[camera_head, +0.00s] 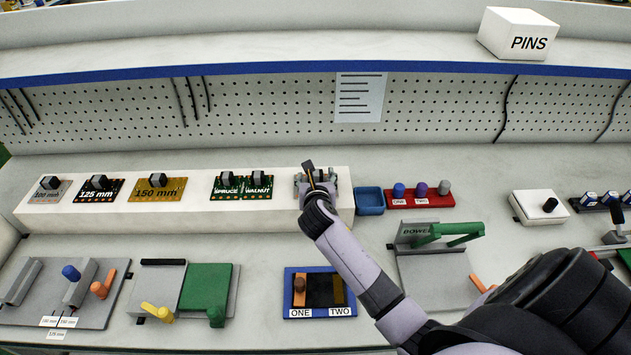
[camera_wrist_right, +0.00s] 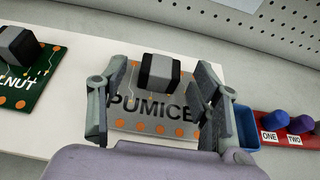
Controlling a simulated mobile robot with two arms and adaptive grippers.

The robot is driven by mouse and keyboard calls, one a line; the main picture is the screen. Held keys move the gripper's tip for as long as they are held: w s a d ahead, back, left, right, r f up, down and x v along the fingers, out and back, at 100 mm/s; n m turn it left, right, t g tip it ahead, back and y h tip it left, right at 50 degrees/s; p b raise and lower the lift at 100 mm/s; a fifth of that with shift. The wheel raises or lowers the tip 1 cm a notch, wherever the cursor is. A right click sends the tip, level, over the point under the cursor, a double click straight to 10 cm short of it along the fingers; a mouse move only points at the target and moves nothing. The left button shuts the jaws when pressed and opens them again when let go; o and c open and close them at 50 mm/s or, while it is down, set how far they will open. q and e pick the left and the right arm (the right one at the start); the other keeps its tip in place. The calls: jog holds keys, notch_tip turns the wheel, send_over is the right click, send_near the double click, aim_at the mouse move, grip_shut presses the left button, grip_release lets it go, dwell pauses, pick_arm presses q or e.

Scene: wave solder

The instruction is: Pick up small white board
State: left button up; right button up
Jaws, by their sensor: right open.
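A small pale grey-white board marked PUMICE (camera_wrist_right: 150,127) lies on the raised white ledge, with orange dots and a black-and-grey block (camera_wrist_right: 158,72) standing on it. My right gripper (camera_wrist_right: 160,85) is open, its two fingers on either side of the block, with gaps visible between. I cannot tell how far the fingertips are above the board. In the head view my right gripper (camera_head: 318,178) is over the right end of the ledge and hides most of this board. My left gripper is not in view.
Left along the ledge (camera_head: 150,220) are the green SPRUCE and WALNUT boards (camera_head: 243,185), a gold 150 mm board (camera_head: 158,189), a black 125 mm board (camera_head: 98,190) and a grey 100 mm board (camera_head: 48,190). A blue bin (camera_head: 370,203) and red peg holder (camera_head: 422,200) stand close on the right.

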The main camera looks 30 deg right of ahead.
jog(key=shift+c, duration=0.4)
grip_shut()
